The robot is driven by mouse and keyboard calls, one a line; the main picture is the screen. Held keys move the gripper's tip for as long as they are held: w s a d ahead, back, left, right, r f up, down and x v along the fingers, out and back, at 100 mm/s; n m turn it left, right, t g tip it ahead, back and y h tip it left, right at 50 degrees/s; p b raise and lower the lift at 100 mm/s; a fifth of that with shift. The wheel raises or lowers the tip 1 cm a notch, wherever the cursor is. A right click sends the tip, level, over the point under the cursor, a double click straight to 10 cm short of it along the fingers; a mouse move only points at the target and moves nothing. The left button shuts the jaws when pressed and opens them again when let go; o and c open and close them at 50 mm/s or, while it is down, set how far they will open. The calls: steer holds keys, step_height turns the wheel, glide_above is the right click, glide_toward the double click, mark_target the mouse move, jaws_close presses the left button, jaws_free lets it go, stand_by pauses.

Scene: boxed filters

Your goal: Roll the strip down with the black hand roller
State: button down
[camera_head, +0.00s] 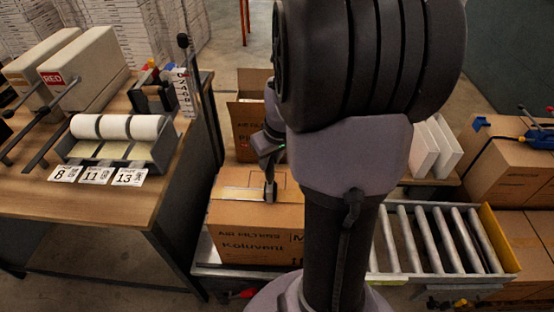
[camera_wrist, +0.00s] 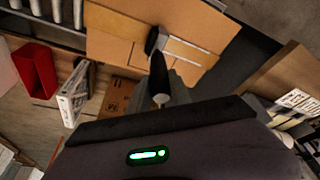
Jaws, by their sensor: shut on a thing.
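A closed cardboard box (camera_head: 255,245) stands on the conveyor, its printed side facing me. A pale strip (camera_head: 238,194) lies along the top of the box, left of the roller. The black hand roller (camera_head: 270,190) is upright at the box top, its lower end at or very near the strip; contact is hard to tell. My gripper (camera_head: 268,150) is above it, shut on its handle, and partly hidden by my arm. In the wrist view the roller (camera_wrist: 157,70) points away from my gripper (camera_wrist: 160,101), its head over the box top (camera_wrist: 115,42).
A workbench (camera_head: 185,195) with label rolls (camera_head: 115,127) and number cards stands at the left. An open carton (camera_head: 248,125) is behind the box. Conveyor rollers (camera_head: 440,240) run to the right, and stacked cartons (camera_head: 510,165) stand beyond. White filters (camera_head: 432,150) stand behind the conveyor.

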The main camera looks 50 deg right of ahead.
steer(key=w+a, duration=0.9)
steer(key=w, duration=0.2)
steer(key=shift+w+a+p, duration=0.15)
steer(key=shift+a+p, duration=0.15)
steer(key=shift+a, duration=0.05)
stand_by(0.7)
steer(key=shift+f, duration=0.1)
step_height(320, 180, up, 8)
steer(key=p, duration=0.6)
stand_by(0.6)
